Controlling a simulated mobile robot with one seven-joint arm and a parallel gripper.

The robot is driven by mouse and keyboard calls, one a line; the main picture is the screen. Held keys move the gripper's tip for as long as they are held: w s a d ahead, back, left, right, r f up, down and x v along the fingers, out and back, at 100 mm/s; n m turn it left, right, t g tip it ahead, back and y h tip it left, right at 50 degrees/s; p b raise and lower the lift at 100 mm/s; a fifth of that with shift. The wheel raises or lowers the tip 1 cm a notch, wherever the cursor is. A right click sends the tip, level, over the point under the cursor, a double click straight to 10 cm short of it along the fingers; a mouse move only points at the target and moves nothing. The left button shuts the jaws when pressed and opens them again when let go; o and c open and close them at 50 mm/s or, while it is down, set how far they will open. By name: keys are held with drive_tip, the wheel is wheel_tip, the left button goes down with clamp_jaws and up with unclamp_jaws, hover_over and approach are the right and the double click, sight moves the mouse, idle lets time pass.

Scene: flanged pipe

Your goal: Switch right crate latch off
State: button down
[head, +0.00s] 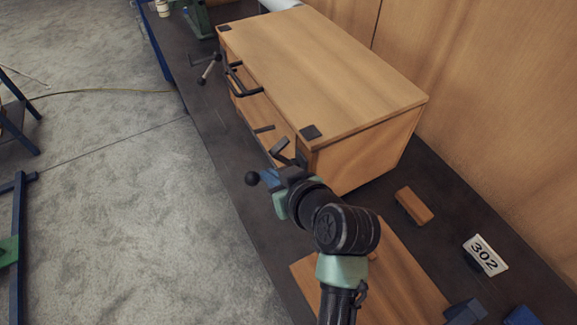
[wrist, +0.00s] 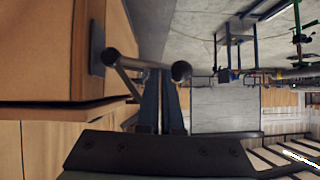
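The wooden crate (head: 330,65) stands on the dark bench. Its right latch is a dark lever with a round ball end (head: 252,179) at the near front corner. In the wrist view the latch rod (wrist: 145,66) reaches out from a dark plate on the wood to its ball (wrist: 180,72). My gripper (head: 268,178) is at this latch; its two dark fingers (wrist: 160,85) lie close together, with the rod crossing at their tips. I see nothing held between them, and cannot tell whether they touch the rod. The arm partly hides the latch base.
The crate's left latch (head: 210,68) and dark handle (head: 240,80) stick out from its front. A wooden block (head: 414,205), a 302 sign (head: 485,255) and a wooden board (head: 395,285) lie right of the crate. Open floor (head: 120,200) lies in front of the bench.

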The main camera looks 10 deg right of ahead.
drive_tip(key=f+n+t+h+b, duration=0.1)
drive_tip(key=f+b, duration=0.1)
drive_tip(key=f+n+h+b, duration=0.2)
drive_tip(key=f+n+t+h+b, duration=0.1)
drive_tip(key=f+h+b, duration=0.1)
drive_tip(key=shift+a+n+t, duration=0.3)
drive_tip(key=shift+n, duration=0.1)
drive_tip(key=shift+f, duration=0.15)
idle(0.6)
